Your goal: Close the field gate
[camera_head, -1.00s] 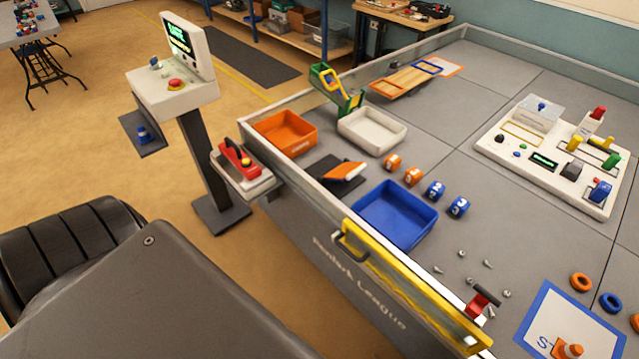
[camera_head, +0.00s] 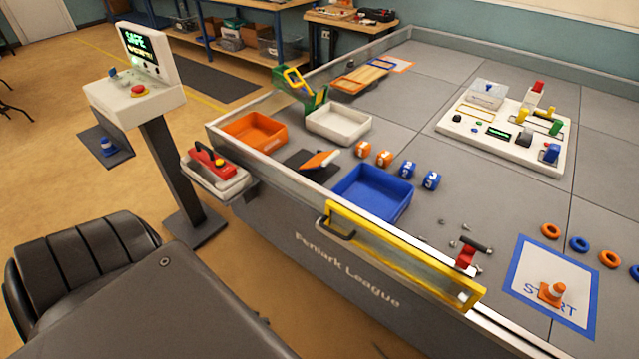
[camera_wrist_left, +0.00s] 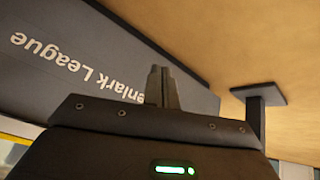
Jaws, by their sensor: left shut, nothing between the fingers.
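The field gate (camera_head: 403,254) is a clear panel in a yellow frame at the near edge of the grey field. It has a dark handle (camera_head: 335,228) at its left end. The handle end seems to stand out a little from the wall line, so the gate looks ajar; the exact gap is unclear. In the left wrist view my left gripper (camera_wrist_left: 161,84) is shut and empty, in front of the field's dark, lettered outer wall (camera_wrist_left: 75,55). Its fingers are not clear in the head view. My right gripper is out of view.
A console on a post (camera_head: 175,175) stands left of the field; its post also shows in the wrist view (camera_wrist_left: 254,118). A blue tray (camera_head: 372,205) and a red clamp (camera_head: 466,255) lie just behind the gate.

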